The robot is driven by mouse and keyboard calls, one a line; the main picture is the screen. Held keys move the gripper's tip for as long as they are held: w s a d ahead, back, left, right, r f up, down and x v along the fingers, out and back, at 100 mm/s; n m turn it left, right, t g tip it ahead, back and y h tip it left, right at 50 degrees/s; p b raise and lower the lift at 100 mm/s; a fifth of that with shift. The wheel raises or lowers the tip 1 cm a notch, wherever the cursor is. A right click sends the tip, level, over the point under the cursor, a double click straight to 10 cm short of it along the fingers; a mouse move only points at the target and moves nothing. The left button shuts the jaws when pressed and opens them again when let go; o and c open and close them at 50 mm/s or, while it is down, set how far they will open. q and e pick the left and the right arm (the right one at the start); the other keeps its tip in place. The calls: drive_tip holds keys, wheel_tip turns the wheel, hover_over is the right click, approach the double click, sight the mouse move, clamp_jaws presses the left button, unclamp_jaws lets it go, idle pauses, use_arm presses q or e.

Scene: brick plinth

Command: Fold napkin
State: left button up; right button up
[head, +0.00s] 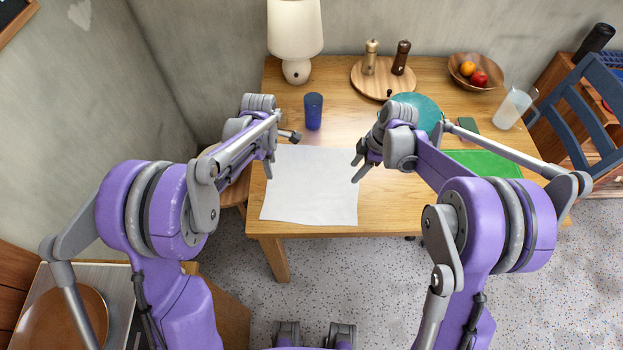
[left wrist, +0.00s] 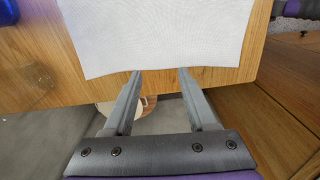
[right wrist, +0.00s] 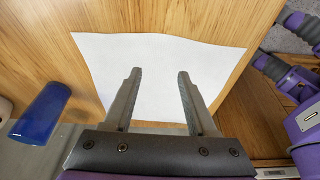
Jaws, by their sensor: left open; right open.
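The white napkin (head: 311,190) lies flat and unfolded on the wooden table, close to its front left corner. My left gripper (head: 270,170) is open and empty at the napkin's left edge. In the left wrist view the fingertips (left wrist: 160,72) point at an edge of the napkin (left wrist: 165,35). My right gripper (head: 358,172) is open and empty above the napkin's right edge. In the right wrist view its fingers (right wrist: 157,72) reach over the napkin (right wrist: 160,90). I cannot tell whether either gripper touches the cloth.
A blue cup (head: 313,112) stands behind the napkin, near the lamp (head: 295,30). A green sheet (head: 482,164), teal plate (head: 425,110), phone (head: 468,125) and pitcher (head: 512,108) are to the right. A round board (head: 375,88) and fruit bowl (head: 478,85) sit at the back.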

sight(273, 180)
use_arm(q)
wheel_tip(273, 180, down, 5)
drive_tip(key=shift+r, duration=0.15)
use_arm(e)
wheel_tip(273, 180, down, 5)
drive_tip(key=shift+r, duration=0.15)
use_arm(q)
drive_tip(key=shift+f, duration=0.25)
use_arm(e)
drive_tip(key=shift+f, duration=0.25)
use_arm(q)
drive_tip(key=shift+f, duration=0.25)
use_arm(e)
drive_tip(key=shift+f, duration=0.25)
use_arm(q)
drive_tip(key=shift+s+r, duration=0.1)
drive_tip(key=shift+c, duration=0.9)
use_arm(e)
drive_tip(key=shift+s, duration=0.1)
drive_tip(key=shift+c, duration=0.9)
use_arm(q)
clamp_jaws()
use_arm(e)
clamp_jaws()
drive_tip(key=shift+r, duration=0.1)
